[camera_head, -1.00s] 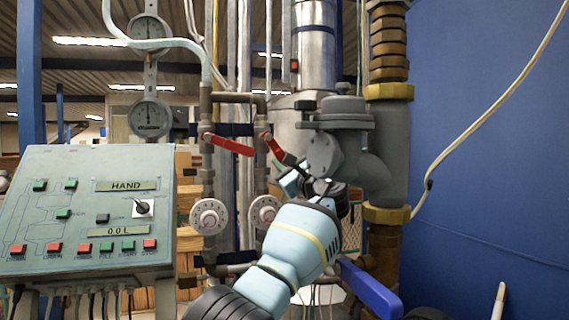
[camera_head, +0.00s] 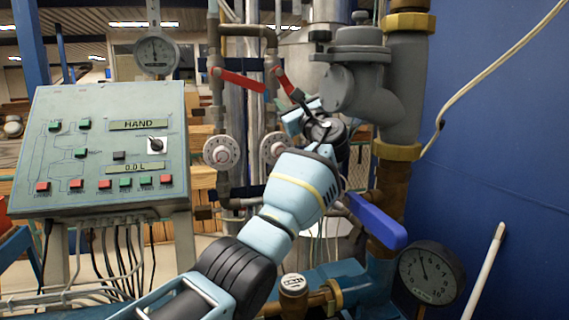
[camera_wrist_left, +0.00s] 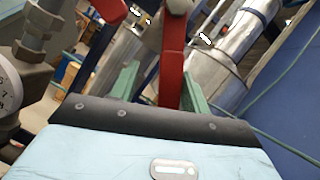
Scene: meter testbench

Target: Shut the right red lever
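The right red lever (camera_head: 284,82) slants down and to the right from its valve on the right pipe. Its lower end is by my left gripper (camera_head: 297,112), which is partly hidden behind my own wrist. In the left wrist view, the right red lever (camera_wrist_left: 171,65) runs between the two green fingers of my left gripper (camera_wrist_left: 160,88). The fingers stand apart, with a gap on the left side and the right finger close to the lever. I cannot tell whether that finger touches. My right gripper is in neither view.
The left red lever (camera_head: 239,81) is close by, slanting down to the right. White dials (camera_head: 221,152) sit below the levers. A grey valve body (camera_head: 362,85) and a blue lever (camera_head: 375,220) are to the right. A control panel (camera_head: 100,200) stands at the left.

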